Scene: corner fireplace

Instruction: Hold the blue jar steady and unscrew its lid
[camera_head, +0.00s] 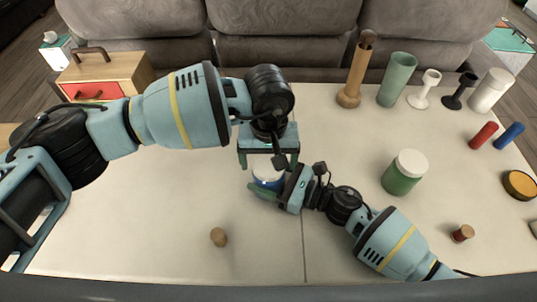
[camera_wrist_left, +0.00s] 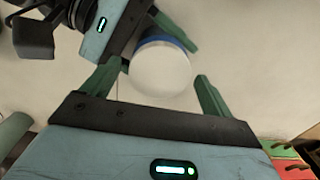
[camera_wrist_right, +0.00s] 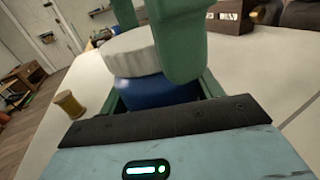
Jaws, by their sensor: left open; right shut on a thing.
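The blue jar (camera_head: 268,184) stands on the table in front of me with its white lid (camera_head: 267,170) on top. My right gripper (camera_head: 273,186) is shut on the jar's blue body from the right; the body (camera_wrist_right: 160,92) shows between its fingers in the right wrist view. My left gripper (camera_head: 268,160) points down over the jar, open. In the left wrist view the round lid (camera_wrist_left: 160,72) lies between its spread fingers, with gaps on both sides. In the right wrist view a green left finger hides part of the lid.
A green jar with a white lid (camera_head: 405,172) stands to the right. A wooden box with a red drawer (camera_head: 105,77) is back left. Tall bottles and goblets stand back right.

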